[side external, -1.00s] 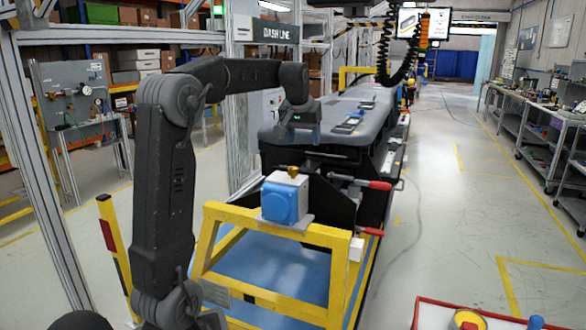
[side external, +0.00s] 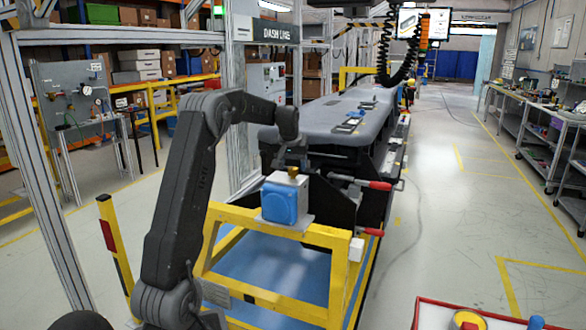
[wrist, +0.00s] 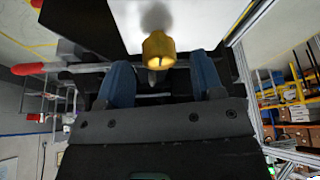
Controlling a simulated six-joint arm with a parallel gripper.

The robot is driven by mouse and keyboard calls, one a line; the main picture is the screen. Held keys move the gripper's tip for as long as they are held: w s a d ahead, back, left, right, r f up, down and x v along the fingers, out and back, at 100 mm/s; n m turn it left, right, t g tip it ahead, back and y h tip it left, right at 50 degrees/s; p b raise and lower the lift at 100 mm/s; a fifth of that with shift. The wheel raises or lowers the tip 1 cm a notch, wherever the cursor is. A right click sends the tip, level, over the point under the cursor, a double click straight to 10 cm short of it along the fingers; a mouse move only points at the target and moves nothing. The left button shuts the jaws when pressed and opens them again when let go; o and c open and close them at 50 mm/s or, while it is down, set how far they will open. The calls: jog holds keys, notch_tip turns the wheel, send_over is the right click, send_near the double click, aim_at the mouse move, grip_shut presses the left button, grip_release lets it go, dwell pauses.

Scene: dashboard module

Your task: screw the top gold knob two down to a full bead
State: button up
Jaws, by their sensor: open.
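The gold knob (side external: 293,171) sits on top of a pale block (side external: 302,181) with a blue rounded face (side external: 281,203). The block stands on a yellow frame. In the wrist view the gold knob (wrist: 158,50) shows near the middle, against the block's pale surface. My gripper (wrist: 160,62) is open, with one blue finger on each side of the knob in that picture and visible gaps to both. Whether the fingertips reach the knob's depth is unclear. In the side view my gripper (side external: 287,158) is dark, just behind and above the knob, its fingers hard to make out.
The yellow frame (side external: 338,240) surrounds a blue base. Red-handled clamps (side external: 378,185) stick out right of the block. The grey dashboard (side external: 335,118) lies behind my gripper. A red-edged tray (side external: 425,312) is at the front right. The floor at right is open.

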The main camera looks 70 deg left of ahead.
jog(key=shift+x, duration=0.9)
jog(key=c, duration=0.9)
